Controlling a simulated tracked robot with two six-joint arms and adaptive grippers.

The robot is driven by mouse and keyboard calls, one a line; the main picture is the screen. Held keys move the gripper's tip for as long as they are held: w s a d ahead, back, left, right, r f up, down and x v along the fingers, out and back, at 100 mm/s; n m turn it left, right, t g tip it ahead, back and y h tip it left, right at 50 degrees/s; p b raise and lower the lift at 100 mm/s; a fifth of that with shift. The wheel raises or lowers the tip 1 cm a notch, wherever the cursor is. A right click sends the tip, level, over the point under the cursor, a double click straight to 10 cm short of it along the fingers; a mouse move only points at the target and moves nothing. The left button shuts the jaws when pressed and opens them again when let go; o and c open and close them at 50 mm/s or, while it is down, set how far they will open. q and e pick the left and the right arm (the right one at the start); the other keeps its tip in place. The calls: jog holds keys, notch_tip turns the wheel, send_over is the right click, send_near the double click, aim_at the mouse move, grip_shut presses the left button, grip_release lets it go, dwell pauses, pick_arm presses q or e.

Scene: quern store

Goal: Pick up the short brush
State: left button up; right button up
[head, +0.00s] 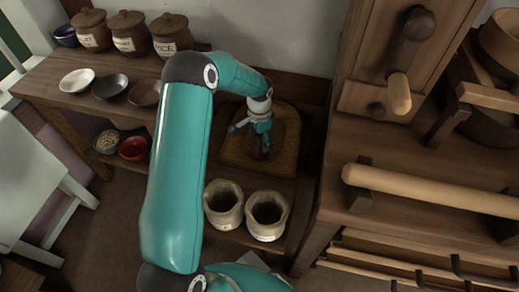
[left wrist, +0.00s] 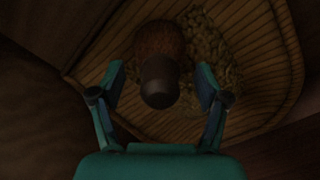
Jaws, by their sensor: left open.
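In the left wrist view, the short brush (left wrist: 159,84) has a dark rounded handle end towards me and a brown bristle head beyond it. It rests on a ribbed wooden tray (left wrist: 262,45) beside a heap of small pale lumps (left wrist: 215,45). My left gripper (left wrist: 160,83) is open, with one finger on each side of the brush's handle; a gap shows on both sides. In the head view, my left gripper (head: 262,142) is over the wooden tray (head: 286,160), and the brush cannot be made out there. My right gripper is not in view.
Two pale sacks (head: 266,215) stand in front of the tray. Lidded jars (head: 130,33) and small bowls (head: 110,87) line the bench at left. A wooden cabinet with a handle and rails (head: 430,185) rises close on the right.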

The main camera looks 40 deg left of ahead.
pick_arm(q)
jog(key=shift+f, duration=0.2)
jog(key=c, duration=1.4)
notch_tip(320, 180, up, 19)
jog(key=p, duration=0.6)
jog(key=shift+r, duration=0.55)
jog(key=shift+s, duration=0.1)
